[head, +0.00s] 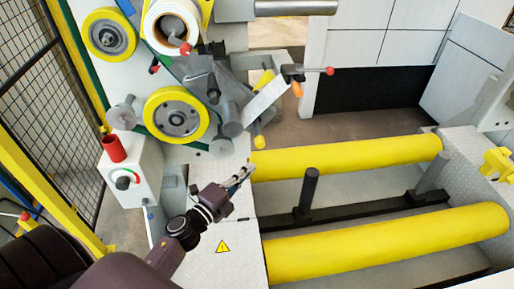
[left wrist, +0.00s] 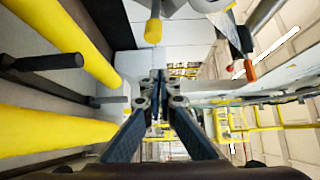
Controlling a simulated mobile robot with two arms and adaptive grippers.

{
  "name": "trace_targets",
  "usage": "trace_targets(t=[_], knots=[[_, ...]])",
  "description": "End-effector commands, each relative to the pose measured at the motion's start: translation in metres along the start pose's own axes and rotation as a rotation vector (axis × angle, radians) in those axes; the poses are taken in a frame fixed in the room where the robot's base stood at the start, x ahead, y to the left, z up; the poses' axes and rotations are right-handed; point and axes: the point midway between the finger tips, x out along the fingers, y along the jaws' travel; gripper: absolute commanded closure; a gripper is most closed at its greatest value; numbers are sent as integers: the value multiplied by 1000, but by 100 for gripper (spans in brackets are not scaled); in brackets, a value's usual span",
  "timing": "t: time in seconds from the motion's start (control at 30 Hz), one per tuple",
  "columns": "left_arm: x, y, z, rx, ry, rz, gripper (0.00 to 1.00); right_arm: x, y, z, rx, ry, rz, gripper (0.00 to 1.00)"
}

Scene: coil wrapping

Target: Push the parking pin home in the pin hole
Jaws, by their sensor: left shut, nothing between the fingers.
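My left gripper (head: 246,172) is over the left side plate, just left of the far yellow roller's end. Its fingers are shut and empty; in the left wrist view the fingertips (left wrist: 157,78) meet with nothing between them. A short yellow-ended peg (head: 259,142) shows just beyond the gripper, under the grey arm parts of the machine. A yellow-ended peg (left wrist: 153,30) also shows above the fingertips in the left wrist view, apart from them. I cannot tell for sure whether this is the parking pin. The pin hole is not clearly visible. My right gripper is not in view.
Two yellow rollers (head: 350,157) lie across the right, with a dark bar (head: 350,212) and upright posts between them. A control box (head: 132,170) with a red cylinder stands left. An orange handle (head: 297,90) hangs above right. A mesh fence (head: 45,110) closes the left.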

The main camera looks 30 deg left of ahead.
Motion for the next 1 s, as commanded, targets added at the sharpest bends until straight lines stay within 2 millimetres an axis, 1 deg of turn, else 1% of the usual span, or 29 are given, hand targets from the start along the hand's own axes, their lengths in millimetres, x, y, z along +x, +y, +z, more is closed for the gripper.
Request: trace_targets(t=[0.03, 0.13, 0.3, 0.4, 0.63, 0.83, 1.0], knots=[[11, -4, 0, 0, -1, -3, 100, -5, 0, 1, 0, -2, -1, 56], [28, -4, 0, -2, -1, -2, 100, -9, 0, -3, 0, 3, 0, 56], [57, -3, 0, -3, -2, -1, 100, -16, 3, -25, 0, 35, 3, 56], [67, -2, 11, -2, -3, 1, 100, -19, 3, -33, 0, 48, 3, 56], [81, 0, 26, -2, -2, 2, 100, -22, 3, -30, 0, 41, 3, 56], [84, 0, 28, -2, -1, 0, 100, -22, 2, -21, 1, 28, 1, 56], [84, 0, 29, -2, -1, 1, 100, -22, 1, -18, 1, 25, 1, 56]])
